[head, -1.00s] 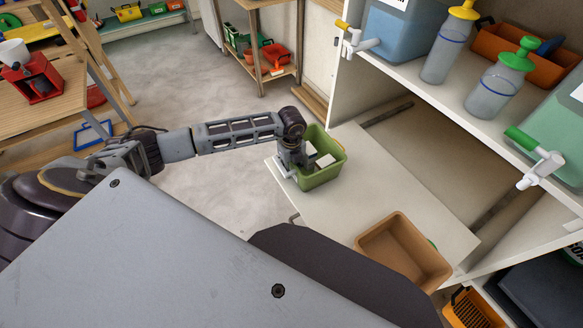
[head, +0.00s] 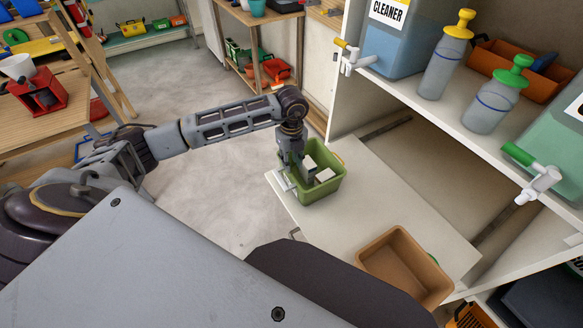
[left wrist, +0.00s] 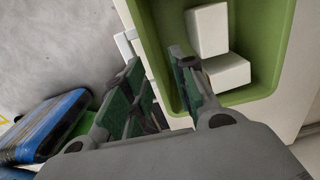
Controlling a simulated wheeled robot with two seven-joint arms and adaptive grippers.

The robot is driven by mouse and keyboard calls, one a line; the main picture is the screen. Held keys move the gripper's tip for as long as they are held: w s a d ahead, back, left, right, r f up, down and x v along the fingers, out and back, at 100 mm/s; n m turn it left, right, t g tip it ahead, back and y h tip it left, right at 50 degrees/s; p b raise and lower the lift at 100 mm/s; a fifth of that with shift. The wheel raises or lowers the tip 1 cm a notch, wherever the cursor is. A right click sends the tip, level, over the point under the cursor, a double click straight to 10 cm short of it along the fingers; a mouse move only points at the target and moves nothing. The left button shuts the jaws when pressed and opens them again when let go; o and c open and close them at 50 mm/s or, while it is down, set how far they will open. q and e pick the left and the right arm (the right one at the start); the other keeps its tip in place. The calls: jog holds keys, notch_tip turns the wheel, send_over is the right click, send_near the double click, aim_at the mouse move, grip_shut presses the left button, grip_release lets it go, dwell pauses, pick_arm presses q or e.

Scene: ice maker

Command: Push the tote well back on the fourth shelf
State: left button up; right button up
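A green open tote (head: 332,186) sits at the left end of a pale pulled-out shelf board (head: 375,213), with white blocks (head: 323,175) inside. It also shows in the left wrist view (left wrist: 270,60). My left gripper (head: 300,180) is at the tote's left side. In the left wrist view my left gripper (left wrist: 160,90) has its fingers apart, one over the tote's inside and one outside its wall. A tan open bin (head: 402,265) stands empty at the board's front right. My right gripper is not in view.
The board behind the totes is clear. Floor lies open at left.

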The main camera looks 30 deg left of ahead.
pick_arm(q)
jog(key=shift+r, duration=0.85)
jog(key=shift+s, duration=0.1)
